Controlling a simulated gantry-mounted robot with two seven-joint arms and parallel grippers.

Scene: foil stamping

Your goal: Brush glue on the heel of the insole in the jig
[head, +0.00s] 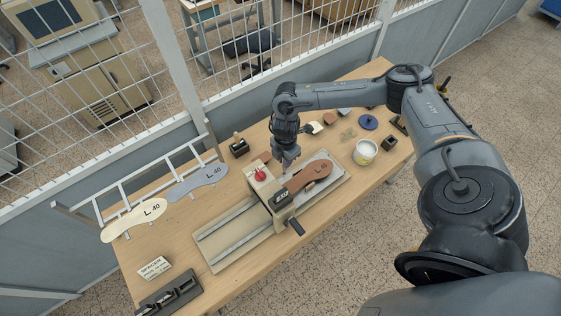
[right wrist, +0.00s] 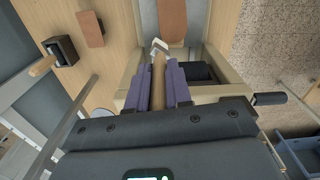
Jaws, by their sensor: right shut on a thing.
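My right gripper (head: 287,162) is above the jig (head: 208,244), near the block with the red knob. In the right wrist view my right gripper (right wrist: 160,92) is shut on a brush (right wrist: 159,75) by its wooden handle. The brush's pale tip points toward the brown insole (right wrist: 172,20). In the head view the brown insole (head: 306,178), marked L 40, lies on the right part of the jig, its left end close to the block. Whether the brush tip touches it cannot be told. The white glue pot (head: 365,152) stands open right of the jig. My left gripper is out of view.
A wire rack (head: 117,193) on the left holds a cream insole (head: 134,219) and a grey insole (head: 198,181). A blue disc (head: 368,122) and small blocks lie at the back right. A dark holder (head: 239,147) stands behind the jig. A black crank handle (head: 295,226) sticks out in front.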

